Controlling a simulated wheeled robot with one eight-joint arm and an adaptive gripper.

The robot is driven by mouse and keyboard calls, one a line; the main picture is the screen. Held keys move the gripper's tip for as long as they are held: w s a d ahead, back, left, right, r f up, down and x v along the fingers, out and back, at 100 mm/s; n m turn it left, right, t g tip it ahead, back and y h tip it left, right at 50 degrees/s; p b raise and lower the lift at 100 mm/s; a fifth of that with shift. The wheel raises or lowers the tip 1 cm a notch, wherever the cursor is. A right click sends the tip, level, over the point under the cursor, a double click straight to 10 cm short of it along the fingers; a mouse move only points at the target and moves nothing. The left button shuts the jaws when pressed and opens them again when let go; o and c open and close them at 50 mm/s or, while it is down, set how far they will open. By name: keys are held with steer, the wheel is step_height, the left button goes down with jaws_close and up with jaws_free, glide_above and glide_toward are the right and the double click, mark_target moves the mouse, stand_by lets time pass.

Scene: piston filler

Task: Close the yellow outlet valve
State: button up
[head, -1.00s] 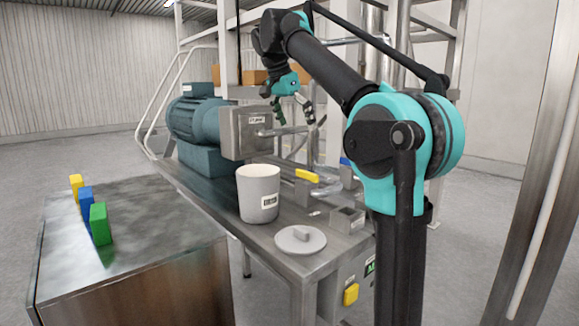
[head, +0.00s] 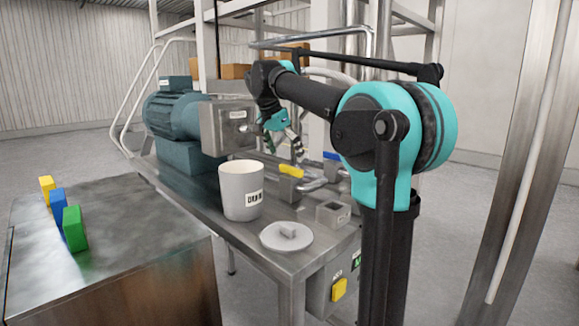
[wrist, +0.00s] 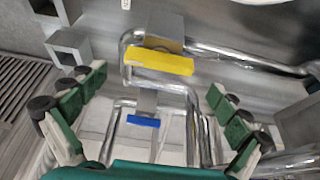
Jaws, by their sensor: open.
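The yellow outlet valve handle (head: 291,171) sits on a metal valve block on the steel bench, behind and right of the white bucket. In the wrist view the yellow handle (wrist: 160,61) lies crosswise above the pipe, ahead of my gripper and between the lines of its two fingers. My gripper (head: 298,152) is above the handle, pointing down, and looks apart from it.
The white bucket (head: 242,195) and its lid (head: 286,237) stand on the bench's front part. A blue-green motor (head: 172,115) and steel housing are behind. Bent pipes (wrist: 230,55) run close around the valves. Yellow, blue and green blocks (head: 74,228) stand on the left cabinet.

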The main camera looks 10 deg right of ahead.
mark_target(290, 167)
steer(key=shift+x, duration=2.25)
steer(key=c, duration=1)
